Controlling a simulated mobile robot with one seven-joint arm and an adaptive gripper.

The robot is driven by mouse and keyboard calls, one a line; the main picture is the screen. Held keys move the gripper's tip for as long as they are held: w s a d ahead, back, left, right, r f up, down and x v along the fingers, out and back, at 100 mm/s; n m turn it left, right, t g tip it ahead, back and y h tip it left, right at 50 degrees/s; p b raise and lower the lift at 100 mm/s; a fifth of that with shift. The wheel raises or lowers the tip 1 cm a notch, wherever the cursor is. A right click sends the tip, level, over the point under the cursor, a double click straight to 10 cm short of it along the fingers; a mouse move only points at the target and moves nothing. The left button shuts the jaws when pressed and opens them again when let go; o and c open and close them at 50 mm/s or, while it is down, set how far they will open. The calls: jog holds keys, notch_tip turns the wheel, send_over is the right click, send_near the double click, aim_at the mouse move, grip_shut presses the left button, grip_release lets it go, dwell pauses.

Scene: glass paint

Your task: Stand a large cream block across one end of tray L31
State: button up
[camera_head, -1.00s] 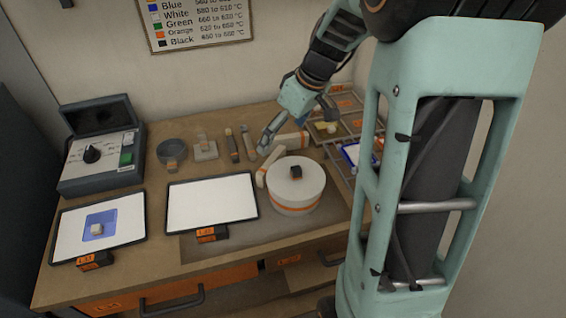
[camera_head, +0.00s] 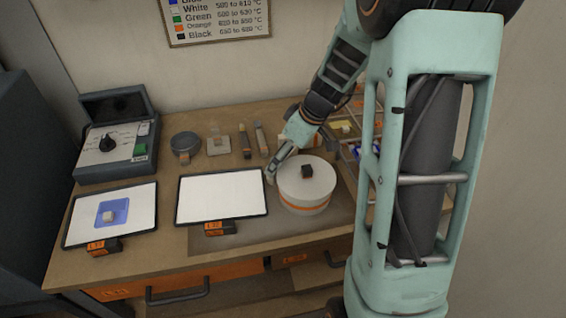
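Two flat trays with white surfaces lie at the front of the bench. The left tray (camera_head: 140,213) carries a blue square (camera_head: 121,208) with a small cream cube (camera_head: 109,216) on it. The middle tray (camera_head: 221,195) is bare. Each has an orange front label, too small to read for certain as L31. My gripper (camera_head: 270,174) points down at the left side of a white round drum (camera_head: 304,190), where a cream block is largely hidden by it. Whether the fingers are open or shut on that block does not show.
A small dark cube (camera_head: 307,171) sits on the drum. A grey bowl (camera_head: 185,144), a pale dish (camera_head: 218,145) and slim tools (camera_head: 244,140) stand behind the trays. A control box (camera_head: 116,147) is at back left. Partitioned bins (camera_head: 352,130) at right are partly hidden by my arm.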

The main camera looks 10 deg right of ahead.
jog(key=shift+x, duration=1)
jog(key=c, duration=1.1)
jog(key=shift+w+r, duration=0.1)
